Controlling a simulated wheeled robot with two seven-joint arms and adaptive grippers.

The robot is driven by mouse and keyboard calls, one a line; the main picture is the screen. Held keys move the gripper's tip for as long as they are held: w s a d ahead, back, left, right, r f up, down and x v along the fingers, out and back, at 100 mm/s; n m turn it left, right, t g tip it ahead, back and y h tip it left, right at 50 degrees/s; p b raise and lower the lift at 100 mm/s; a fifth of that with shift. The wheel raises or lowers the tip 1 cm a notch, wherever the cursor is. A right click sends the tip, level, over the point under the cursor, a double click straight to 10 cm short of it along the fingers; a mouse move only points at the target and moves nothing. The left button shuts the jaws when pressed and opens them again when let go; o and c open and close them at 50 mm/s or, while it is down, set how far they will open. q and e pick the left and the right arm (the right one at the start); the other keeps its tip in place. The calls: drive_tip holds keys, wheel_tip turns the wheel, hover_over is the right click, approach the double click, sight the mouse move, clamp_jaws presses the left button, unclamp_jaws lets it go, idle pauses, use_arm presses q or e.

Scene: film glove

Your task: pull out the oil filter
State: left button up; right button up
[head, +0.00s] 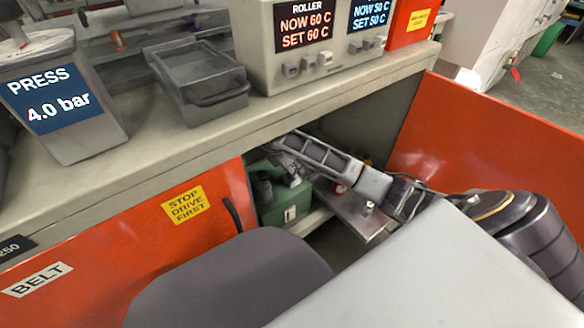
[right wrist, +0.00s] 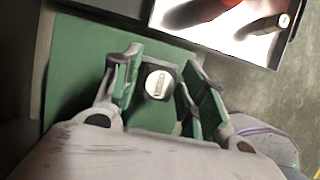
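A green housing (head: 285,210) stands in the open bay under the counter, and its green face (right wrist: 80,75) fills much of the right wrist view. In that view a dark block with a pale slotted disc (right wrist: 158,84), which looks like the oil filter, sits between the fingers of my right gripper (right wrist: 160,88). The fingers are spread on either side of it; I cannot tell whether they touch it. In the head view my right gripper (head: 286,172) is at the housing's top, beside a dark cylinder (head: 264,187). My left gripper is not in view.
A metal tray (head: 352,212) with small items is right of the housing, under my right arm. Orange panels flank the bay, the left one with a yellow sign (head: 183,205). The counter (head: 140,140) above carries a dark bin (head: 197,80) and a control box.

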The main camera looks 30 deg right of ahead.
clamp_jaws()
drive_tip(key=shift+r, duration=0.1)
drive_tip(key=shift+r+p, duration=0.35)
drive_tip(key=shift+p, duration=0.2)
idle(0.4)
drive_tip(key=shift+r+p, duration=2.2)
drive_tip(key=shift+r, duration=0.35)
idle(0.3)
